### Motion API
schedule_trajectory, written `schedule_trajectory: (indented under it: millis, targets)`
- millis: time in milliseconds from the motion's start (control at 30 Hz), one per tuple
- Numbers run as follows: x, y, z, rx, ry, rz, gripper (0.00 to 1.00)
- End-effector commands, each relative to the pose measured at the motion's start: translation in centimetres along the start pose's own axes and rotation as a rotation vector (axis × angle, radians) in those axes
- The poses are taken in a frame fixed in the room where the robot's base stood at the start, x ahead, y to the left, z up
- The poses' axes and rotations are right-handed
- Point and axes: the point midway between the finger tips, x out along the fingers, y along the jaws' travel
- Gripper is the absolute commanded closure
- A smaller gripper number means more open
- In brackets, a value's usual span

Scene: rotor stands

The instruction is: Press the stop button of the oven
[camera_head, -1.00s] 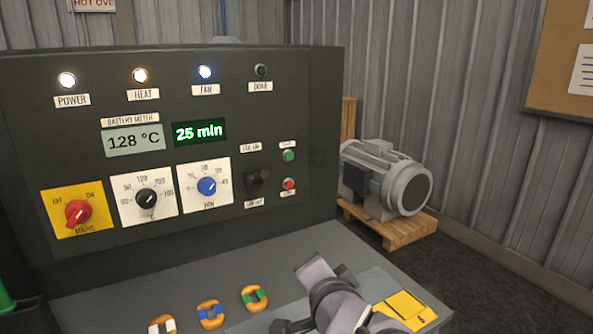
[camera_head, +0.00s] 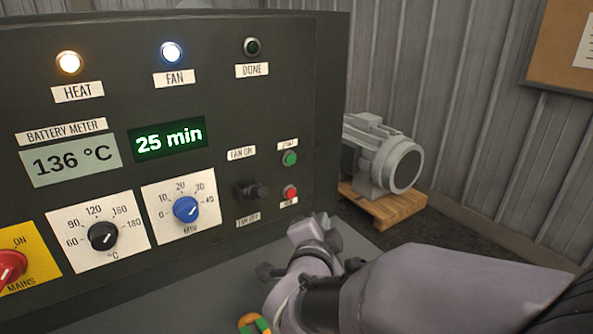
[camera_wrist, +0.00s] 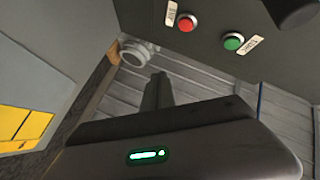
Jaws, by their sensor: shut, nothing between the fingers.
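The oven's dark control panel (camera_head: 225,105) fills the left of the head view. The red stop button (camera_head: 290,192) is low at the panel's right, with a small label below it. The green start button (camera_head: 290,158) is just above it. In the wrist view, the red button (camera_wrist: 187,24) and green button (camera_wrist: 233,41) show near the top, at a tilted angle. My gripper (camera_wrist: 158,88) is shut and empty, its fingers apart from both buttons in that picture. In the head view my arm is in front of the panel's lower right; the fingertips are hard to make out there.
A black fan switch (camera_head: 251,191) protrudes left of the red button. A blue timer knob (camera_head: 186,209) and black temperature knob (camera_head: 103,236) are farther left. A grey motor (camera_head: 383,155) stands on a wooden pallet (camera_head: 385,208) behind the panel's right edge.

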Motion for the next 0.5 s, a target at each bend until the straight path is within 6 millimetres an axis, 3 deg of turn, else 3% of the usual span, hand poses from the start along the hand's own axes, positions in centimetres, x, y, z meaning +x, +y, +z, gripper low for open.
schedule_trajectory:
  millis: [500]
  targets:
    - [4.8, -3.5, 3.5, 0.000, -0.001, 0.000, 1.00]
